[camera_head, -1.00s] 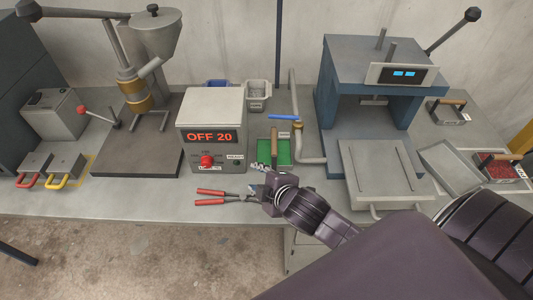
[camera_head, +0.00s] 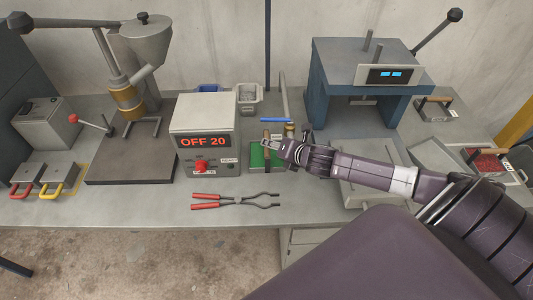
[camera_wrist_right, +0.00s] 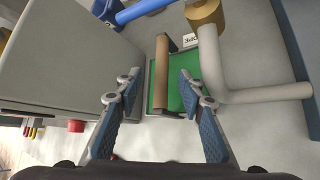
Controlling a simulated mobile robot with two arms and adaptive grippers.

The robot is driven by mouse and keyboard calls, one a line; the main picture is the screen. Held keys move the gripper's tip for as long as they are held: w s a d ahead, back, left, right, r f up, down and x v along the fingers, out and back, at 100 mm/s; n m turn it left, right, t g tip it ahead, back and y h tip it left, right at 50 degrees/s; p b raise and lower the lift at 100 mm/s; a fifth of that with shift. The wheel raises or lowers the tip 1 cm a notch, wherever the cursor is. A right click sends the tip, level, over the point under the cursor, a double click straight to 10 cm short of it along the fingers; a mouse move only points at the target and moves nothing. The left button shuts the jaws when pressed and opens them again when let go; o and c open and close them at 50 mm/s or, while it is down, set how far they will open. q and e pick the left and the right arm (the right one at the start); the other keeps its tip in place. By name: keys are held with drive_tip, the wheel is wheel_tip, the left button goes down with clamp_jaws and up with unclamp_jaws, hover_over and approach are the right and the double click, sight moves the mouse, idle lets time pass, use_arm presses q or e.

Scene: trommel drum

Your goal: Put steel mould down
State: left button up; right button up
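A flat piece with a long wooden handle and a green face, possibly the steel mould, lies on the bench right of the control box; it shows in the head view (camera_head: 257,158) and in the right wrist view (camera_wrist_right: 161,75). Metal shows at the handle's ends. I cannot tell whether the green is its filling or a mat beneath. My right gripper (camera_head: 270,145) is above its right part in the head view. In the wrist view the fingers (camera_wrist_right: 158,108) are spread with nothing held, the handle showing beyond and between them. My left gripper is out of view.
The control box (camera_head: 205,135) stands close on the left, a bent pipe (camera_wrist_right: 215,60) close on the right. A blue bar (camera_head: 277,120) lies behind. Red-handled tongs (camera_head: 206,201) lie in front. The press (camera_head: 365,75) stands to the right.

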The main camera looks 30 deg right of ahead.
drive_tip(key=shift+p+x, duration=0.45)
drive_tip(key=shift+x, duration=0.7)
drive_tip(key=shift+f+p+x, duration=0.25)
drive_tip(key=shift+p+x, duration=0.1)
drive_tip(key=shift+x, duration=1.55)
drive_tip(key=shift+s+a, duration=0.1)
drive_tip(key=shift+s, duration=0.05)
clamp_jaws()
drive_tip(key=shift+r, duration=0.1)
